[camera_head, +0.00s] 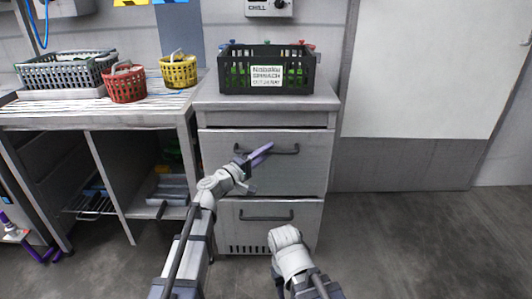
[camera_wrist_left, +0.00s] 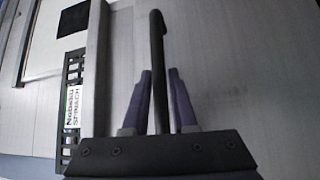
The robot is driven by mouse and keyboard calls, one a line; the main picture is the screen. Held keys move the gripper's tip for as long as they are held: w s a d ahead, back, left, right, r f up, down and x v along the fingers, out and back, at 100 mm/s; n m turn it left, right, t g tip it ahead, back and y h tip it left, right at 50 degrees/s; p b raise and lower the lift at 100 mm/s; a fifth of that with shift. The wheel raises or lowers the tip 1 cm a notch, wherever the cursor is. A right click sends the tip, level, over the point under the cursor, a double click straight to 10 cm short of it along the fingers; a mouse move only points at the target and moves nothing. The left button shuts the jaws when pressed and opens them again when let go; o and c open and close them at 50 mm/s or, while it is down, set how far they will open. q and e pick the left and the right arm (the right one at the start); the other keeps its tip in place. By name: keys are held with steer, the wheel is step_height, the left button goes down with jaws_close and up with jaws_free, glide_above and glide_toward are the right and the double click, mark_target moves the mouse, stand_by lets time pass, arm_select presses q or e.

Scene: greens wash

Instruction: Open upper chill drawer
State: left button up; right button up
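The chill cabinet has two grey drawers. The upper drawer (camera_head: 309,174) carries a dark bar handle (camera_head: 285,151); the lower drawer (camera_head: 302,233) has a similar one. The upper drawer front looks at most slightly proud of the cabinet; I cannot tell exactly. My right arm (camera_head: 290,255) shows low in the head view, its fingers not visible.
A dark crate labelled spinach (camera_head: 225,77) stands on the cabinet top. To the left a counter (camera_head: 150,109) holds a grey basket (camera_head: 62,72), a red basket (camera_head: 124,86) and a yellow basket (camera_head: 178,72). The floor (camera_head: 420,240) at right is clear.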

arm_select(q)
jaws_close()
stand_by(1.0)
